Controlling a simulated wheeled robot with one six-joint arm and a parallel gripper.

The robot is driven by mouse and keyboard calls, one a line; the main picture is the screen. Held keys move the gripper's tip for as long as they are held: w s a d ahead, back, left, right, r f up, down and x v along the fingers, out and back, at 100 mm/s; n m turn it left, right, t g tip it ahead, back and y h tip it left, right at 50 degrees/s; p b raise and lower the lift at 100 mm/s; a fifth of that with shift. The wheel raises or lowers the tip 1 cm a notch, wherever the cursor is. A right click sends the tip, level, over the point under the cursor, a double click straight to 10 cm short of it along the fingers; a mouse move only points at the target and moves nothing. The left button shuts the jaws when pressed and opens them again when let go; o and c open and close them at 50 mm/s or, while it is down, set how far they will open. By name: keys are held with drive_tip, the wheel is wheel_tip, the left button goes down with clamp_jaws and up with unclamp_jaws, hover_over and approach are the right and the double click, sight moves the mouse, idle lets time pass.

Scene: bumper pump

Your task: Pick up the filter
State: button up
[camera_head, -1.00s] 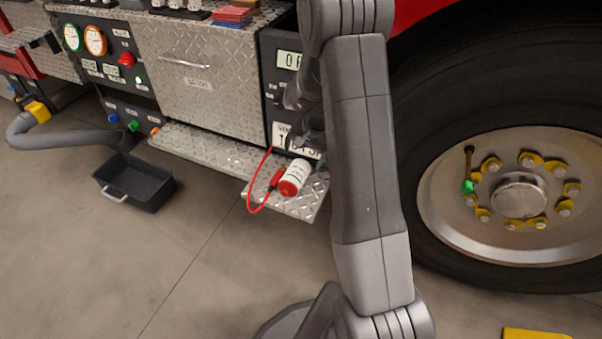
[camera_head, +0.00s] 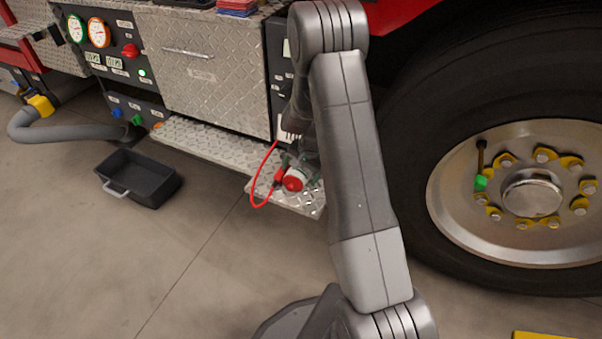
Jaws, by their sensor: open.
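The filter (camera_head: 294,182), a white cylinder with a red end, lies on the diamond-plate step (camera_head: 212,147) near its right end. A red cord or hose (camera_head: 257,190) loops from a red part beside it over the step's front edge. My gripper (camera_head: 299,165) is open and right at the filter, covering its rear part. The fingers are small and dark here, so I cannot tell whether they touch the filter or stand on both sides of it.
A black tray (camera_head: 133,184) with a handle sits on the floor at left. A grey hose (camera_head: 65,137) runs to the pump panel (camera_head: 105,65). The metal drawer front (camera_head: 205,80) rises behind the step. A large wheel (camera_head: 525,195) stands at right.

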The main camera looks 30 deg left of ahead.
drive_tip(key=c, duration=1.4)
drive_tip(key=shift+r, duration=0.1)
drive_tip(key=shift+c, duration=1)
drive_tip(key=shift+r, duration=0.1)
drive_tip(key=shift+c, duration=0.2)
